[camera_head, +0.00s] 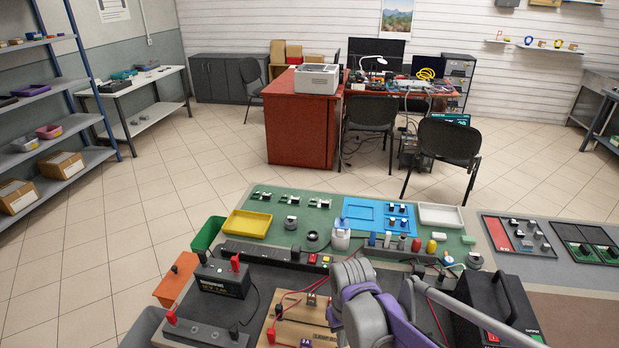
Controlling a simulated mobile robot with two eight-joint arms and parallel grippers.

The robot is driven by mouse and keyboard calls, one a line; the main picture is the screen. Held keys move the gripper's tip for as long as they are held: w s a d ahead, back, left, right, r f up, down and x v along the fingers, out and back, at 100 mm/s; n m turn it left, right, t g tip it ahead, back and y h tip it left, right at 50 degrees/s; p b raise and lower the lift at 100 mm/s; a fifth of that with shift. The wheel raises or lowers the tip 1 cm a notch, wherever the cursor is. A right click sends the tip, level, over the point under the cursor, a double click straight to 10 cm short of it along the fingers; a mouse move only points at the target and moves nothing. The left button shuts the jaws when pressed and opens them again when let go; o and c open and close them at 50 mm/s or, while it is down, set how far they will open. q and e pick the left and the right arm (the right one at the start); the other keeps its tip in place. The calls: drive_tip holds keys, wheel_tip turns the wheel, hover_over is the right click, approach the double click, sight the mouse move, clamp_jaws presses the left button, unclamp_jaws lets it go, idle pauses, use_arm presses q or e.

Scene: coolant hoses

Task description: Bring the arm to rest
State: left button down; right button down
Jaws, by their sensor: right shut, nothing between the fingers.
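My right arm, grey and purple, rises from the bottom edge right of centre in the head view, over the near part of the workbench (262,195). Its end, with my right gripper (350,274), is above the bench's dark mat, near a white bottle (341,234). The gripper is shut and holds nothing that I can see; its fingertips are hard to make out. My left gripper is not in view.
Close around the arm are a black battery (222,278), a wooden board (297,325) with red leads, and a black box with a handle (497,302). A yellow tray (247,223) and a blue tray (362,213) lie farther back. Open tiled floor lies beyond the bench.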

drive_tip(key=s+d+r+m+t, duration=0.1)
drive_tip(key=s+d+t, duration=0.1)
drive_tip(key=s, duration=0.4)
drive_tip(key=s+d+r+m+t, duration=0.1)
drive_tip(key=s+d+r+t, duration=0.1)
drive_tip(key=s, duration=0.5)
drive_tip(key=d+t, duration=0.1)
drive_tip(key=d, duration=0.1)
drive_tip(key=shift+d+m+t, duration=0.3)
drive_tip(key=shift+m, duration=0.1)
drive_tip(key=shift+r, duration=0.1)
